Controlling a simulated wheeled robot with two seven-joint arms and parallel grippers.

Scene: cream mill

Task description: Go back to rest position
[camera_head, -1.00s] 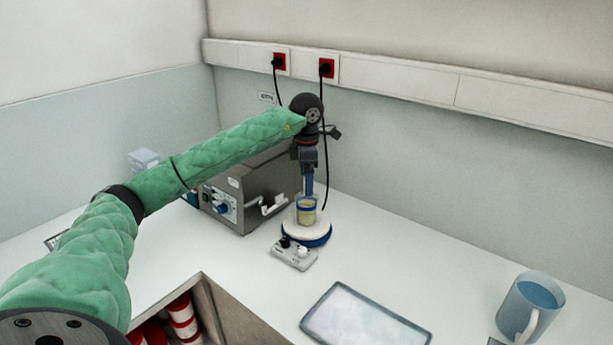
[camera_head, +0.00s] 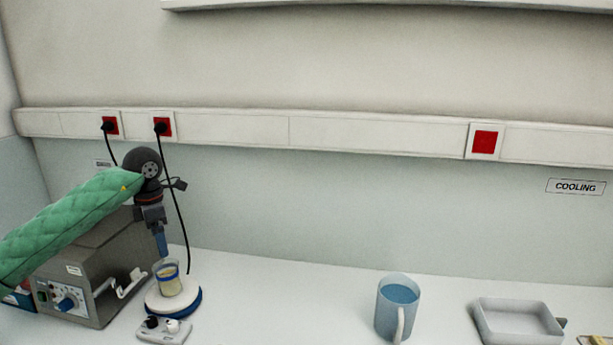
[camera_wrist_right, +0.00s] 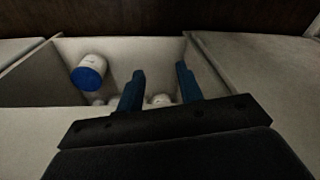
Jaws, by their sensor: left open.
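My left gripper (camera_head: 162,252) points down at a small glass beaker (camera_head: 170,284) with pale yellow contents in the head view. Its blue fingers are at the beaker's rim; I cannot tell whether they touch it. It is open. The beaker stands on a round white plate with a blue edge (camera_head: 188,301). My right gripper (camera_wrist_right: 160,72) shows in the right wrist view, with its two blue fingers apart and nothing between them. It is not in the head view.
A grey metal device (camera_head: 95,275) stands beside my left arm, with a small control box (camera_head: 164,331) in front of the plate. A blue mug (camera_head: 397,310) and a grey tray (camera_head: 518,322) stand to the right. A compartment with a blue-capped white container (camera_wrist_right: 89,72) lies beyond my right fingers.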

